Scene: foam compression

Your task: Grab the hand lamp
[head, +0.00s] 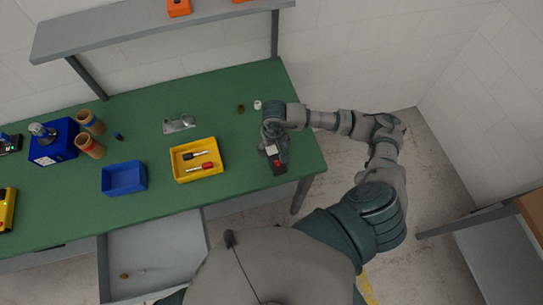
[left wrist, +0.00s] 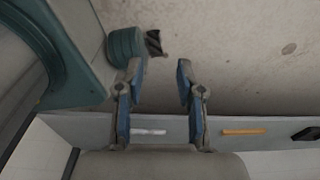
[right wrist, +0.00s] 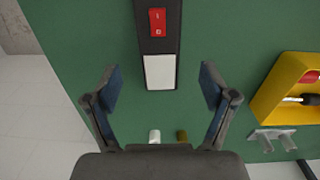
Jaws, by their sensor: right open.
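The hand lamp (right wrist: 159,35) appears to be the black bar with a red switch and a white panel, lying on the green table. In the head view the lamp (head: 278,167) is near the table's right edge, partly hidden by my right gripper (head: 273,148). In the right wrist view my right gripper (right wrist: 158,72) is open, with a fingertip on each side of the lamp's white end and clear gaps to both. The lamp's far end is cut off at the top. My left gripper (left wrist: 160,75) is open and empty over the floor in the left wrist view.
A yellow bin (head: 182,178) with screwdrivers stands left of the lamp, with a blue bin (head: 123,190) beyond it. A small white cylinder (head: 257,104) and a brown one (head: 241,109) stand behind. A drawer (head: 160,250) is open below. A grey shelf (head: 120,32) hangs above.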

